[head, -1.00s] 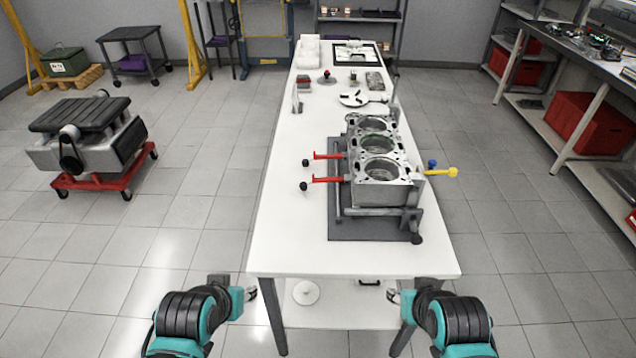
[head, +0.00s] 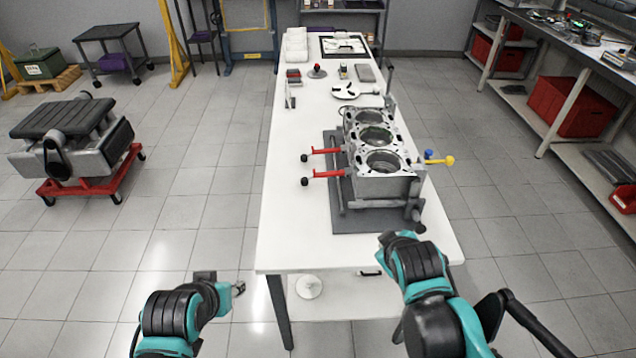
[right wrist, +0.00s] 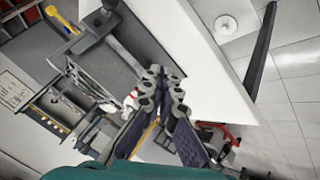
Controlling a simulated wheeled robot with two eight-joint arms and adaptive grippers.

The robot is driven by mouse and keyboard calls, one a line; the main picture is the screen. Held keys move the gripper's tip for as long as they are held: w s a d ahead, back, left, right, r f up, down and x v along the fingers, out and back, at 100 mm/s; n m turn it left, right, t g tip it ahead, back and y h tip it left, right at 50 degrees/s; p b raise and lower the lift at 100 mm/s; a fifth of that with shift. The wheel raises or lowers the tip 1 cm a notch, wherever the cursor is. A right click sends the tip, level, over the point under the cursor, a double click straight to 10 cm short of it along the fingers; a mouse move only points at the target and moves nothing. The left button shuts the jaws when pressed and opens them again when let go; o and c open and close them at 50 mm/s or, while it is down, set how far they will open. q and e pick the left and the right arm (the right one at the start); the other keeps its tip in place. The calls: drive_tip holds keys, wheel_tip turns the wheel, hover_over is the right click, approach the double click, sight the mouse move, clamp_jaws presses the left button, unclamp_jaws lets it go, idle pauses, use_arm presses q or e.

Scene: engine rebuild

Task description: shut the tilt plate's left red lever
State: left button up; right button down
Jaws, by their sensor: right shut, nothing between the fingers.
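The dark grey tilt plate (head: 375,221) lies on the white table under a metal engine block (head: 385,186). Two red levers, a nearer one (head: 328,173) and a farther one (head: 326,151), stick out to the left of the block, each with a black knob. A yellow lever (head: 440,161) and a blue knob stick out on the right. My right gripper (right wrist: 166,75) is shut and empty in the right wrist view; my arm hides its fingers in the head view. My left gripper (head: 240,288) is left of the table's front, apart from everything; its opening is too small to tell.
The table (head: 291,215) has bare room left of the block and along its front edge. Farther back lie a white disc-like part (head: 345,92) and small items. An engine on a red cart (head: 90,172) stands left; a workbench stands right.

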drive_tip(key=w+a+n+t+p, duration=0.1)
drive_tip(key=w+a+n, duration=0.1)
drive_tip(key=w+n, duration=0.6)
drive_tip(key=n+t+p, duration=0.3)
drive_tip(key=n+t, duration=0.2)
drive_tip(key=n, duration=1.6)
approach(325, 176)
drive_tip(key=shift+s+a+f+y, duration=0.2)
drive_tip(key=shift+s+a, duration=0.1)
drive_tip(key=shift+s, duration=0.3)
drive_tip(key=shift+s+a+f+y, duration=0.1)
drive_tip(key=shift+s+a+f, duration=0.2)
drive_tip(key=shift+s, duration=0.3)
drive_tip(key=shift+a+f+n, duration=0.2)
drive_tip(key=shift+a+n, duration=0.05)
drive_tip(key=shift+n, duration=0.15)
drive_tip(key=shift+w, duration=0.1)
drive_tip(key=b+x, duration=0.2)
drive_tip(key=x, duration=0.8)
drive_tip(key=shift+f+b, duration=0.1)
drive_tip(key=shift+b, duration=0.3)
drive_tip(key=shift+a, duration=0.1)
